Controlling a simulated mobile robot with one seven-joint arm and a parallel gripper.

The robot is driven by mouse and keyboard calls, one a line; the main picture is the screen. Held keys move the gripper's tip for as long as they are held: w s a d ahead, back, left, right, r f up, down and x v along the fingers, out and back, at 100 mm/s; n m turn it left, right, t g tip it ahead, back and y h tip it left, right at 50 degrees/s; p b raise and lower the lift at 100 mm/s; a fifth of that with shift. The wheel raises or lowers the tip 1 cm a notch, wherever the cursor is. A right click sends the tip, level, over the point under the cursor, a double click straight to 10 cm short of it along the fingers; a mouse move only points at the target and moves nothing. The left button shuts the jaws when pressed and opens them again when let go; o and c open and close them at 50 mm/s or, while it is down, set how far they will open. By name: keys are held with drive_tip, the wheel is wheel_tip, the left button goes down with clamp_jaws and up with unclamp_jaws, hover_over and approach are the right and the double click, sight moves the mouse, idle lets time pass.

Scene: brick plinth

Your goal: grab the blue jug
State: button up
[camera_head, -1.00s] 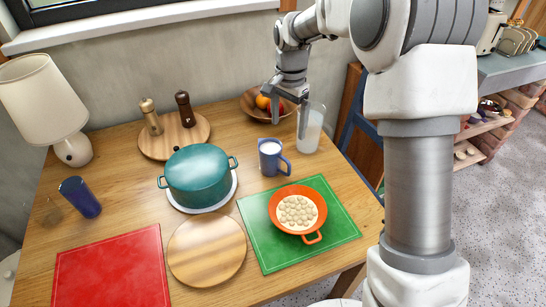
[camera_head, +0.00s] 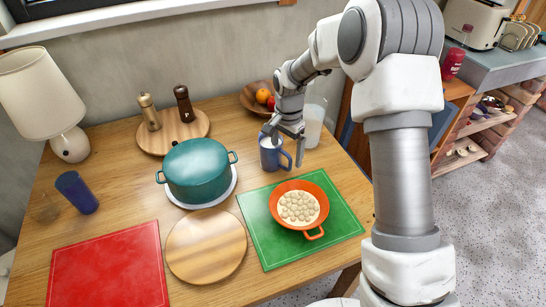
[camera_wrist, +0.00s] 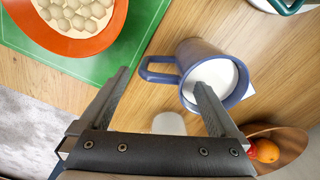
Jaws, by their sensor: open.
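The blue jug (camera_head: 268,156) stands upright on the table with something white inside. Its handle points right in the head view. My gripper (camera_head: 285,137) is open, above the jug and its handle, pointing down. In the wrist view the jug (camera_wrist: 226,94) is between and beyond the fingers of my gripper (camera_wrist: 163,80). One finger overlaps the jug's white contents, the other is out past the handle. The handle shows between the fingertips. I cannot tell whether a finger is inside the rim or touches it.
A clear glass (camera_head: 314,122) stands close behind my gripper, near a wooden fruit bowl (camera_head: 254,98). An orange pan (camera_head: 300,226) sits on a green mat (camera_head: 262,243) in front. A teal pot (camera_head: 196,172) is left of the jug.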

drive_tip(key=f, duration=0.4)
drive_tip(key=shift+s+a+b, duration=0.15)
drive_tip(key=shift+s+b, duration=0.25)
drive_tip(key=shift+f, duration=0.45)
drive_tip(key=shift+c, duration=0.4)
clamp_jaws()
drive_tip(key=shift+r, duration=0.1)
